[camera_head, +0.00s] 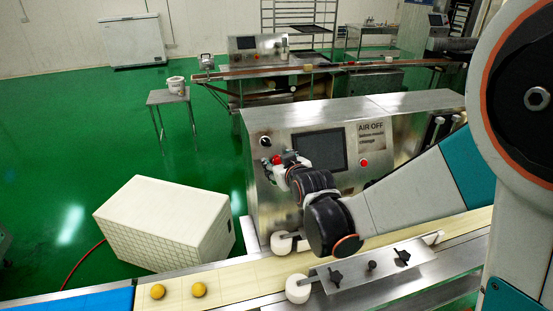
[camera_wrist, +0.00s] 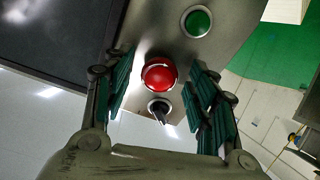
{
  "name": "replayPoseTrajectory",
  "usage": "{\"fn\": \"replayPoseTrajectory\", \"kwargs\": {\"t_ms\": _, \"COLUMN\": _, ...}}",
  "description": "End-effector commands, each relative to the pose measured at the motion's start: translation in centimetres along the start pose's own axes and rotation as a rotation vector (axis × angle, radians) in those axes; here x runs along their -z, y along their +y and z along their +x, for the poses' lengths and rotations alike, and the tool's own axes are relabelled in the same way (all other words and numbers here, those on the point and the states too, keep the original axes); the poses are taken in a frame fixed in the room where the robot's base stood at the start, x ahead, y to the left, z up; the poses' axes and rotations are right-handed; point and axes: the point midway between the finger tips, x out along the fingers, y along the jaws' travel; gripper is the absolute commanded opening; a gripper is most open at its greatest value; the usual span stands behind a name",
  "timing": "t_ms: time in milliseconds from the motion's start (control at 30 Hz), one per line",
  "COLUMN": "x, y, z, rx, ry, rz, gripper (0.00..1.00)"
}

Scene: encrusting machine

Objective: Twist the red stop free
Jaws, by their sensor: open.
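The red stop (camera_wrist: 159,74) is a round red button on the machine's steel panel. In the wrist view it lies between the two green-padded fingers of my gripper (camera_wrist: 160,88), which are open with a gap on each side of it. In the head view my gripper (camera_head: 280,163) is at the left part of the panel, left of the dark screen (camera_head: 319,151).
A green button (camera_wrist: 197,21) and a black selector knob (camera_wrist: 159,108) flank the red stop. Another red button (camera_head: 363,162) sits right of the screen, below an "AIR OFF" notice (camera_head: 371,133). A conveyor (camera_head: 235,288) with yellow balls runs in front; a white box (camera_head: 165,222) stands left.

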Motion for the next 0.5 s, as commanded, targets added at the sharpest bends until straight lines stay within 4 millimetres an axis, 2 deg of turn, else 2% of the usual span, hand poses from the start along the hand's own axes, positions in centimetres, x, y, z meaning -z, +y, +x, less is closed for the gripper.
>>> {"fn": "replayPoseTrajectory", "kwargs": {"t_ms": 300, "x": -0.13, "y": -0.04, "z": 0.12, "rx": 0.000, "ry": 0.000, "rz": 0.000, "gripper": 0.53}}
{"fn": "replayPoseTrajectory", "kwargs": {"t_ms": 367, "x": -0.12, "y": -0.04, "z": 0.12, "rx": 0.000, "ry": 0.000, "rz": 0.000, "gripper": 0.41}}
{"fn": "replayPoseTrajectory", "kwargs": {"t_ms": 500, "x": -0.12, "y": -0.03, "z": 0.12, "rx": 0.000, "ry": 0.000, "rz": 0.000, "gripper": 0.10}}
